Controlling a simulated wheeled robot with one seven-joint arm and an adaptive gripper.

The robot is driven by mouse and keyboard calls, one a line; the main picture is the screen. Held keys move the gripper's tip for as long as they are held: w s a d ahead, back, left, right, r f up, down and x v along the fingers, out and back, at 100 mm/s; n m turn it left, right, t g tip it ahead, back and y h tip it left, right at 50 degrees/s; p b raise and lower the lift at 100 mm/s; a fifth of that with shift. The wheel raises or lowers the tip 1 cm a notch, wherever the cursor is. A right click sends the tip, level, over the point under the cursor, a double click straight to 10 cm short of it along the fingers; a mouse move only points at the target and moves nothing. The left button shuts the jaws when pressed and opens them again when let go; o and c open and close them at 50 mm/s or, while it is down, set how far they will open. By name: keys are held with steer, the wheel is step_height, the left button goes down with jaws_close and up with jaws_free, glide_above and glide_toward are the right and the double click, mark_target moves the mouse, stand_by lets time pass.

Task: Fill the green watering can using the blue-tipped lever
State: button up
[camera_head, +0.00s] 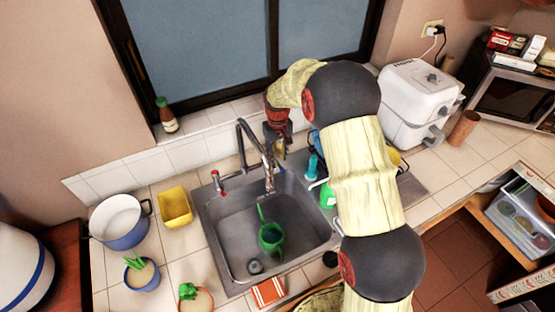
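The green watering can (271,237) stands in the sink basin, below the faucet (265,165), with its spout pointing up and to the left. The faucet has a tall bent metal spout. A red-tipped lever (216,177) is on its left side. The blue-tipped lever (281,170) is small and hard to make out, just right of the faucet base. My gripper (280,151) points down behind and right of the faucet, above the lever's area. Its fingers are small and dark, so I cannot tell whether they are open or touching anything.
The metal sink (222,240) is otherwise mostly empty. A green bottle (327,196) and a blue bottle (313,166) stand at its right, close to my arm. A yellow container (175,207) and a blue-white pot (121,222) stand left. A sauce bottle (166,115) is on the sill.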

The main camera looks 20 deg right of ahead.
steer(key=shift+f, duration=0.7)
steer(key=c, duration=0.3)
steer(key=c, duration=0.4)
jaws_close()
